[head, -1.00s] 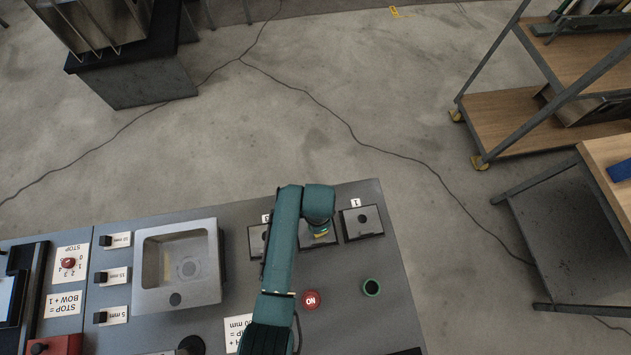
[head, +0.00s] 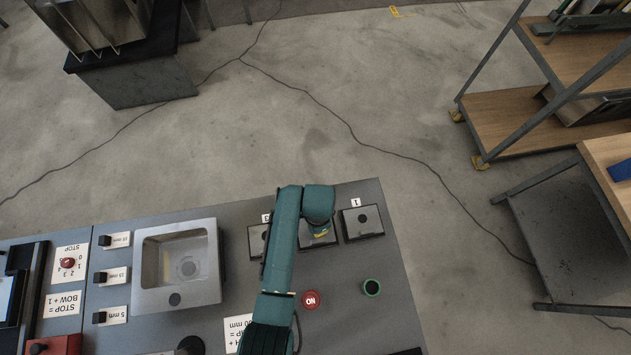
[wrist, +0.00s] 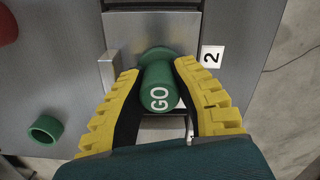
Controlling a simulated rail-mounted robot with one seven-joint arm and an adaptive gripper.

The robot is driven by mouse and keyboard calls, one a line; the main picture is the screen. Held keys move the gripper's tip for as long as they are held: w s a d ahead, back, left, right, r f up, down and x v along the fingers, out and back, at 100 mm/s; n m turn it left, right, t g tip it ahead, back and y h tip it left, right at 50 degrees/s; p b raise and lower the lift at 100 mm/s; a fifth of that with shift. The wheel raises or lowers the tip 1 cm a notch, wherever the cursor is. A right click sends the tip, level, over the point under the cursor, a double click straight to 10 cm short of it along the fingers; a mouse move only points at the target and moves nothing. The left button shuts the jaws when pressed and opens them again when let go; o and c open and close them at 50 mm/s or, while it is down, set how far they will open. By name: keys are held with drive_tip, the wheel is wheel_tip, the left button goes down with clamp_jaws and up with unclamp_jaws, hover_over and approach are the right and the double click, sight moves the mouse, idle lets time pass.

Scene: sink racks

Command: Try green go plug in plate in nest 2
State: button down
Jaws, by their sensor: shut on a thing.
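The green GO plug (wrist: 158,88) is between the yellow fingers of my gripper (wrist: 160,100), which is shut on it. Its far end points at the metal plate (wrist: 150,32) in the nest labelled 2 (wrist: 211,57). I cannot tell whether the plug is in the plate's hole, because the plug and fingers hide that spot. In the head view my gripper (head: 320,234) is over the middle nest, and my arm covers much of it.
The nest labelled 1 (head: 362,222) is to the right, and another nest (head: 257,241) is to the left, partly behind my arm. A red NO plug (head: 311,299) and a green ring-shaped holder (head: 371,287) are nearer on the bench. A metal sink (head: 150,293) is further left.

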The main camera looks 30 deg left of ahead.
drive_tip(key=shift+r+p, duration=3.9)
drive_tip(key=shift+p, duration=0.05)
